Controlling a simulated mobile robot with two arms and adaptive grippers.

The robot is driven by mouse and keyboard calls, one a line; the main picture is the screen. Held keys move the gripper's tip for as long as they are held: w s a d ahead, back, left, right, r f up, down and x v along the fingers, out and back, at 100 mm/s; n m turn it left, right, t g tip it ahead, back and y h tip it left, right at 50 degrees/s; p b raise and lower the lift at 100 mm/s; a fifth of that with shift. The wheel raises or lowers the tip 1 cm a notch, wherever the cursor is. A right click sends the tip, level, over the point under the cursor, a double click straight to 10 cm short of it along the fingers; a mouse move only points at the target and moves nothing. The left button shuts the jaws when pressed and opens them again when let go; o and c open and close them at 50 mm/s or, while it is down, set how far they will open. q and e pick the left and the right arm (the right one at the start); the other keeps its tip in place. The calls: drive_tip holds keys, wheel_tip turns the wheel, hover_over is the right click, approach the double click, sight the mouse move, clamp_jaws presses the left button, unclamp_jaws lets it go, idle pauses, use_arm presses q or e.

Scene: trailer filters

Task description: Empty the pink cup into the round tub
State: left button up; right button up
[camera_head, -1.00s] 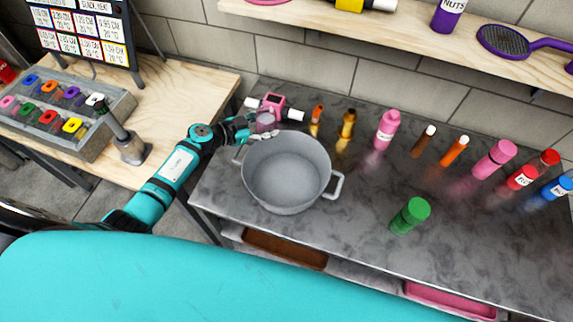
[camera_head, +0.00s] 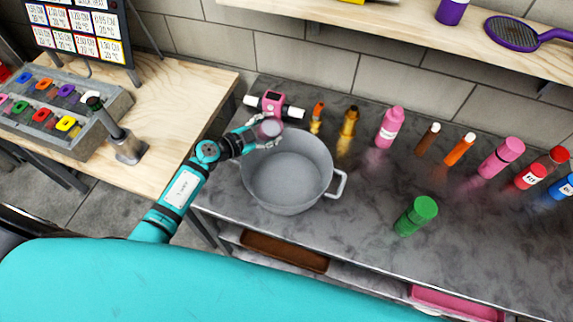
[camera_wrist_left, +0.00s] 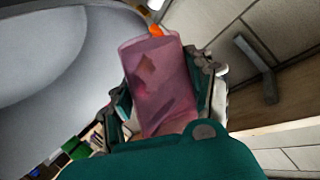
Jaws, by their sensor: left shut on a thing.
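The round tub (camera_head: 288,178) is grey with side handles and stands on the dark counter. My left gripper (camera_head: 267,134) is shut on the pink cup (camera_head: 269,128), at the tub's back-left rim. In the left wrist view the translucent pink cup (camera_wrist_left: 158,85) sits between the fingers of my left gripper (camera_wrist_left: 165,95). A small brown piece and darker shapes show through its wall. The tub (camera_wrist_left: 60,65) fills the left of that view, beside the cup. The tub's visible floor looks empty. My right gripper is out of view.
A pink device with white ends (camera_head: 273,104) lies just behind the cup. An orange bottle (camera_head: 317,117), a gold one (camera_head: 348,123) and a pink one (camera_head: 389,127) stand to the right. A green bottle (camera_head: 416,215) stands right of the tub. The counter between them is clear.

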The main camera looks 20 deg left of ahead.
use_arm(q)
drive_tip(key=shift+s+d+f+m+b, duration=0.2)
drive_tip(key=shift+m+b, duration=0.1)
drive_tip(key=shift+b, duration=0.45)
drive_tip(key=shift+d+t+b, duration=0.1)
drive_tip(key=shift+t+b, duration=0.2)
drive_tip(key=shift+b, duration=0.1)
drive_tip(key=shift+s+d+r+m+t+y+b, duration=0.1)
drive_tip(key=shift+r+m+t+y+b, duration=0.25)
drive_tip(key=shift+m+b, duration=0.75)
drive_tip(key=shift+f+m+t+b, duration=0.3)
drive_tip(key=shift+t+b, duration=0.05)
drive_tip(key=shift+b, duration=1.9)
drive_tip(key=shift+r, duration=0.1)
drive_tip(key=shift+r+m+t+b, duration=0.4)
drive_tip(key=shift+m+b, duration=0.2)
drive_tip(key=shift+b, duration=0.7)
drive_tip(key=shift+f+m+t+b, duration=0.3)
drive_tip(key=shift+m+b, duration=0.5)
drive_tip(key=shift+b, duration=1.05)
